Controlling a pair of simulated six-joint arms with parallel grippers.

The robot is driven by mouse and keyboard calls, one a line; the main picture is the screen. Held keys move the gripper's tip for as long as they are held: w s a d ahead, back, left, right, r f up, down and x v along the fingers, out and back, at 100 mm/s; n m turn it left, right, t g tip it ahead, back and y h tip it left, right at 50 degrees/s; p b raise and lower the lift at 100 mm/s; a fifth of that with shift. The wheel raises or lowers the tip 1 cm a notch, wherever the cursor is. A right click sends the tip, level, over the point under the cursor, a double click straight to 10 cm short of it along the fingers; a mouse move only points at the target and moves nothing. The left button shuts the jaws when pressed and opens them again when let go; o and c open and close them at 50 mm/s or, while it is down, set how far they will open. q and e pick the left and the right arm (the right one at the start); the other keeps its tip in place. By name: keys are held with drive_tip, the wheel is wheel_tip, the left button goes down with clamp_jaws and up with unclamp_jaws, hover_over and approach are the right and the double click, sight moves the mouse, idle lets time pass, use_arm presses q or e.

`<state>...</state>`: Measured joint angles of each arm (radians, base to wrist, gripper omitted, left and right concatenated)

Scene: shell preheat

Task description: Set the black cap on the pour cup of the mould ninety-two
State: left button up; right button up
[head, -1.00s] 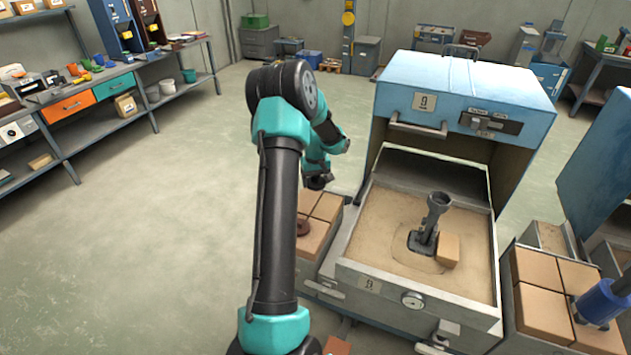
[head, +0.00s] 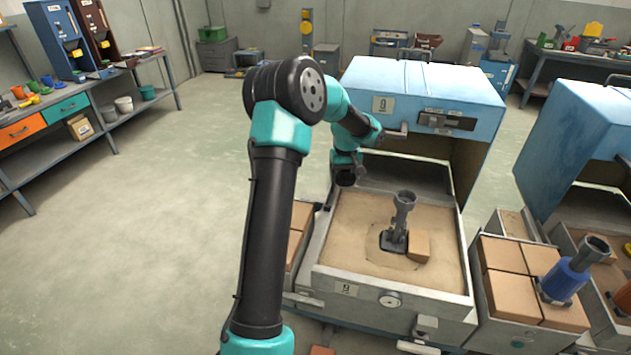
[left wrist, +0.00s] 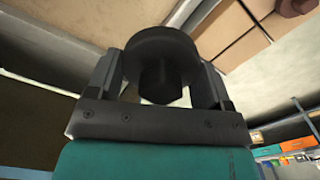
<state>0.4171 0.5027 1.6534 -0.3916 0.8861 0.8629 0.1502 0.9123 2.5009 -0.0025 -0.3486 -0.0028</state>
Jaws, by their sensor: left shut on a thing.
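In the left wrist view a black round cap (left wrist: 160,58) with a narrower stub sits between the two fingers of my left gripper (left wrist: 160,88), which is shut on it. In the head view my left gripper (head: 335,196) hangs beside the left wall of the sand box, small and partly dark, and the cap is hard to make out. The mould's grey pour cup (head: 405,199) stands upright on its stem in the sand, to the right of the gripper and apart from it. The full number is too small to read. My right gripper is not in view.
The sand box (head: 465,285) has raised walls, with a tan brick (head: 419,247) beside the mould. The blue furnace hood (head: 425,85) stands behind. At right, a blue-sleeved mould (head: 566,279) stands by tan bricks (head: 500,258). More bricks (head: 297,222) lie left of the box.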

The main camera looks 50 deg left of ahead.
use_arm(q)
drive_tip(key=w+d+r+m, duration=0.1)
drive_tip(key=w+d+r, duration=0.3)
drive_tip(key=d, duration=0.5)
drive_tip(key=w+d+r+m, duration=0.2)
drive_tip(key=d+r, duration=0.4)
drive_tip(key=d, duration=0.4)
drive_tip(key=shift+w+r, duration=0.25)
drive_tip(key=shift+w, duration=0.6)
drive_tip(key=shift+f, duration=0.15)
drive_tip(key=shift+f, duration=3.7)
drive_tip(key=o, duration=0.9)
drive_tip(key=shift+o, duration=0.2)
